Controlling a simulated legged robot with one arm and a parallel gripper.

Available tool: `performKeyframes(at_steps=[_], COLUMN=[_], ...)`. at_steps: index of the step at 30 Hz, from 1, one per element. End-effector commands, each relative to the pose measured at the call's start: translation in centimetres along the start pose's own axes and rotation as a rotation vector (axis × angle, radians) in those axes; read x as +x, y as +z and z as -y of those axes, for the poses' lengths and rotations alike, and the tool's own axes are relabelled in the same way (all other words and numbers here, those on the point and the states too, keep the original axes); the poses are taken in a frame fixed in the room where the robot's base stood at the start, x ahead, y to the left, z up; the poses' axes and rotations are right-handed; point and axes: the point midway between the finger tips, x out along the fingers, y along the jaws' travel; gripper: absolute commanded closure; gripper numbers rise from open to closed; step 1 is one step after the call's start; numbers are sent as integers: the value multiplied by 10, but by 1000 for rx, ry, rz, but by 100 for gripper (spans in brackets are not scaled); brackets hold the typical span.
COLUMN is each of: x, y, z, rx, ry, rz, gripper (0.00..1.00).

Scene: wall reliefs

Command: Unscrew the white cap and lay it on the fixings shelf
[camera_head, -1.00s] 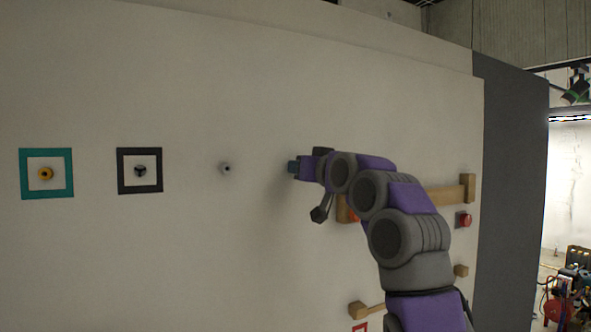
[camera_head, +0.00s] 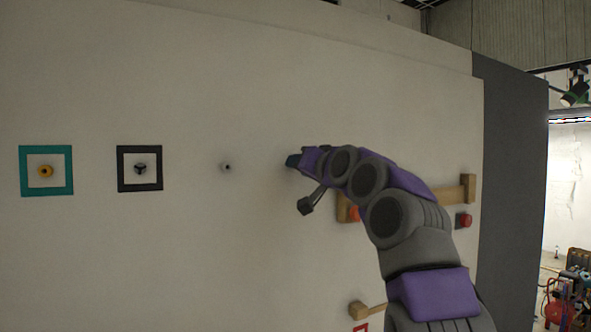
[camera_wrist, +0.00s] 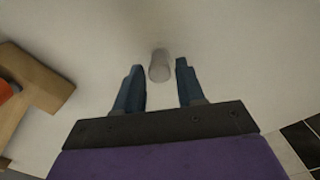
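A pale whitish cylinder, which looks like the white cap (camera_wrist: 159,70), stands out from the wall between and slightly beyond my fingertips in the wrist view. My gripper (camera_wrist: 158,66) is open, with one blue finger on each side of the cap and a gap on both sides. In the head view my gripper (camera_head: 291,161) is close to the wall, and the cap cannot be made out there. A wooden shelf (camera_head: 425,194), possibly the fixings shelf, is on the wall to the right, partly behind my arm. Wood also shows at the left of the wrist view (camera_wrist: 45,88).
A small pale knob (camera_head: 226,167) is left of my gripper. Farther left are a black square frame (camera_head: 122,170) and a teal square frame (camera_head: 25,172) around small fittings. Red pieces (camera_head: 464,220) sit by the shelf. A lower wooden piece (camera_head: 367,312) is below.

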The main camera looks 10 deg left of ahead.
Motion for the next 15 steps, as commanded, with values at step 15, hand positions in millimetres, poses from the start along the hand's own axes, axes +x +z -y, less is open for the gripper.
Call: performKeyframes(at_steps=[15], x=[-1], y=[-1], z=[1], rx=[218], ry=[-1], rz=[0], gripper=[62])
